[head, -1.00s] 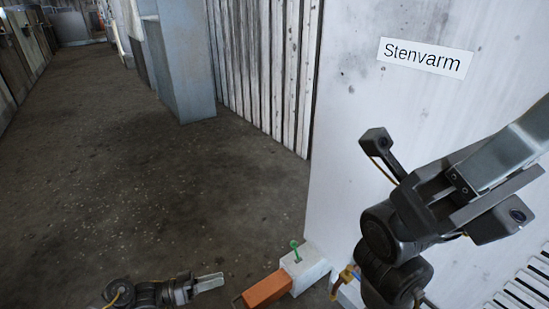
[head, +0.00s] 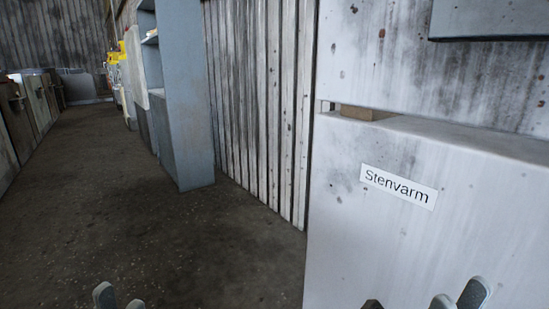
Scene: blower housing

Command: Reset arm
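Only the tips of my grippers show at the bottom edge of the head view. My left gripper (head: 119,298) shows two grey fingertips with a small gap between them, over the dark floor, with nothing seen between them. My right gripper (head: 458,296) shows two grey fingertips close together in front of the white housing (head: 400,240); their true gap is hard to judge. The rest of both arms is below the picture. The housing carries a "Stenvarm" label (head: 398,187).
A wooden block (head: 368,113) lies on the housing's ledge. A grey box-like part (head: 490,20) juts out above. A blue-grey cabinet (head: 180,100) stands by the plank wall (head: 262,100). Cabinets (head: 35,110) line the far left. The floor (head: 110,210) between is clear.

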